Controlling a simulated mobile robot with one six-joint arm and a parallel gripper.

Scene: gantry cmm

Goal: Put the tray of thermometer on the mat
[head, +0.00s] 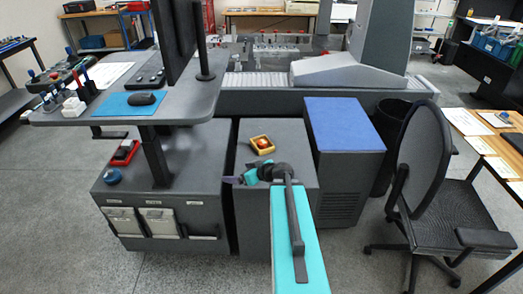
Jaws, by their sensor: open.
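A small yellow tray (265,152) lies on the grey cabinet top in the middle of the head view. It holds a small red and pale item, too small to identify as a thermometer. A flat blue mat (343,124) covers the top of the grey cabinet to the right of it. A smaller blue pad (117,106) lies under a mouse on the desk at left. My gripper (230,180) is open and empty, pointing left, nearer to me than the yellow tray and apart from it.
A red tray (121,153) with a dark item and a blue round object (112,177) sit on the left cabinet. The monitor desk (195,100) overhangs that cabinet. An office chair (425,165) stands at right. The blue mat is bare.

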